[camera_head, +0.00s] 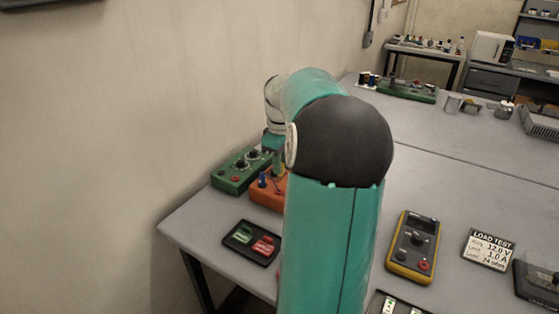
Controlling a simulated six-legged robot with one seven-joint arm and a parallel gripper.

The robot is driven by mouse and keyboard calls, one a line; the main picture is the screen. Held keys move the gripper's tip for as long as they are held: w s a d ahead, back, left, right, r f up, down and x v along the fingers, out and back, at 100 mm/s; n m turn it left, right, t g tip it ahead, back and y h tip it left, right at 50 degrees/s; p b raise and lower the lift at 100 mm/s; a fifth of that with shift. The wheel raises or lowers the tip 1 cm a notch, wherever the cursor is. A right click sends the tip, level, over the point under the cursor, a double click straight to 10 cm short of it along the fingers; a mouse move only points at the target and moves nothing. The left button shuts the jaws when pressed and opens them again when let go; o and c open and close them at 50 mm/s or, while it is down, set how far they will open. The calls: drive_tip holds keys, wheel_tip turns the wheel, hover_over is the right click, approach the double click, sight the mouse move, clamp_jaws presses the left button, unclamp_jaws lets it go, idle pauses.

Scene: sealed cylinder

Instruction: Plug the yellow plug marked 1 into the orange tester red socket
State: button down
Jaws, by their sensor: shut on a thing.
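The orange tester (262,197) sits on the table near the wall, half hidden behind my arm. A blue post or plug (263,180) stands on its left part. Its red socket is not visible; my arm covers that side. My gripper (279,170) points down over the orange tester, small and partly covered by my own arm. It is shut on what looks like the yellow plug, of which only a small yellowish bit shows. The mark on the plug cannot be read, and I cannot tell whether the plug touches the tester.
A green box with knobs (238,172) stands just behind the orange tester. A black tray (232,241) with a green and a red piece lies in front. A yellow multimeter (413,246) and a LOAD TEST card (489,249) lie to the right. The table's middle right is clear.

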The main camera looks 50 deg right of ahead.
drive_tip(key=shift+w+a+f, duration=0.15)
drive_tip(key=shift+w, duration=0.1)
drive_tip(key=shift+s+f, duration=0.25)
drive_tip(key=shift+f, duration=1)
drive_tip(key=shift+w+f, duration=0.2)
drive_tip(key=shift+f, duration=1.3)
drive_tip(key=c, duration=1.2)
unclamp_jaws()
drive_tip(key=shift+c, duration=0.2)
